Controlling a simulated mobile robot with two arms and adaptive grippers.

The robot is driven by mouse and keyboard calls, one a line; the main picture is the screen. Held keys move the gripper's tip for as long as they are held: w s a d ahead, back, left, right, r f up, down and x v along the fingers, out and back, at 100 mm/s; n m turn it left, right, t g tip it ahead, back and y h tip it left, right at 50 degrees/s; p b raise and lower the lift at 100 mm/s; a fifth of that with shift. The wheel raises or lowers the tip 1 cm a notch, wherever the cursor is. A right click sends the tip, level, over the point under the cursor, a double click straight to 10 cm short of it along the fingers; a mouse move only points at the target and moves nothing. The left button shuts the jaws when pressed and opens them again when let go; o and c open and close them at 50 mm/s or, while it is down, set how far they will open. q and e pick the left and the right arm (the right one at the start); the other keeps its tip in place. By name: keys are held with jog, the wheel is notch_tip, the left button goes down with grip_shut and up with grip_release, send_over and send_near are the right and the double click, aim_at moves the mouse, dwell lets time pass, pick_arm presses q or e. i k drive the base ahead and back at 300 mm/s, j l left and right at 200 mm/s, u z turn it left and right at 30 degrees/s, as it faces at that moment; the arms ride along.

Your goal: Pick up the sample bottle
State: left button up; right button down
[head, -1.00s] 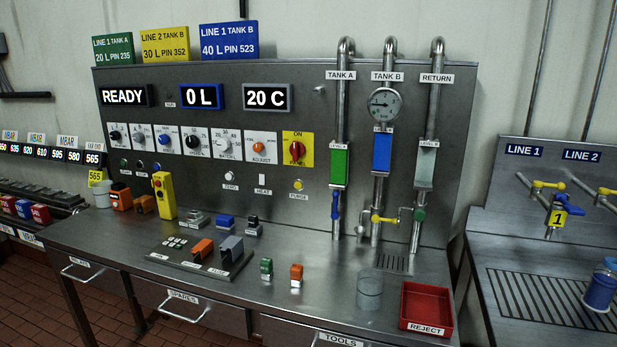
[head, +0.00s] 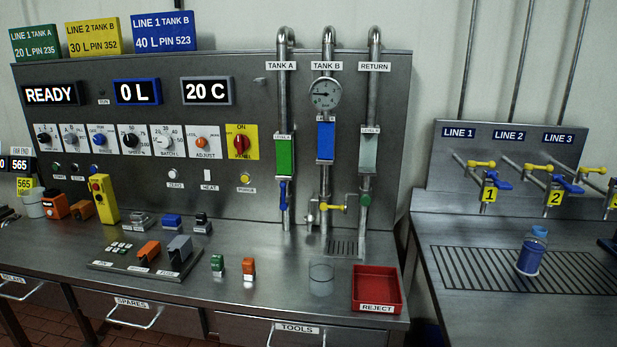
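No label marks the sample bottle. A clear glass vessel (head: 321,279) stands upright on the steel bench, in front of the tank pipes and just left of the red reject tray (head: 362,307). A blue container with a lighter blue top (head: 529,258) stands upright on the slotted drain of the right-hand bench, below the LINE 2 tap. I cannot tell for sure which of the two is the sample bottle. Nothing touches either one. Neither of my grippers is in view.
Yellow-handled taps (head: 481,165) overhang the right-hand bench (head: 450,311). A gap separates the two benches.

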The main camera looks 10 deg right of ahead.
aim_at(534, 246)
jog(key=z, duration=1.6)
jog(key=l+u, duration=0.3)
jog(key=l, duration=0.3)
jog(key=l+u, duration=0.3)
jog(key=l, duration=0.3)
